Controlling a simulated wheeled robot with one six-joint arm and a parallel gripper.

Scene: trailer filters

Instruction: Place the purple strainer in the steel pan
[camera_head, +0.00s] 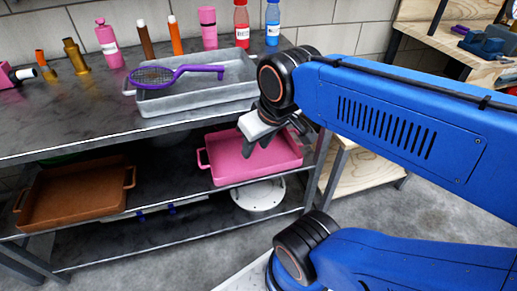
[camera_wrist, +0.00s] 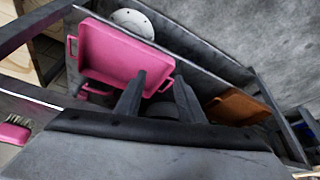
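The purple strainer (camera_head: 153,76) has a round dark mesh and a purple handle pointing right. It lies at the steel pan (camera_head: 190,102), a grey rectangular tray on the bench top. Its mesh end is over the pan's left side and its handle reaches over the middle; I cannot tell how much of it rests on the rim. My gripper (camera_head: 262,138) is to the right and in front of the pan, lower in the picture and apart from the strainer. In the wrist view my gripper (camera_wrist: 160,78) has its two fingers apart with nothing held between them. Strainer and pan are not seen there.
A pink tray (camera_head: 247,163) and a brown tray (camera_head: 72,192) sit on the lower shelf, with a white round object (camera_head: 258,195) below. Bottles, including a red one (camera_head: 241,25), stand behind the pan. A wooden table (camera_head: 482,68) holds another purple item (camera_head: 460,30).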

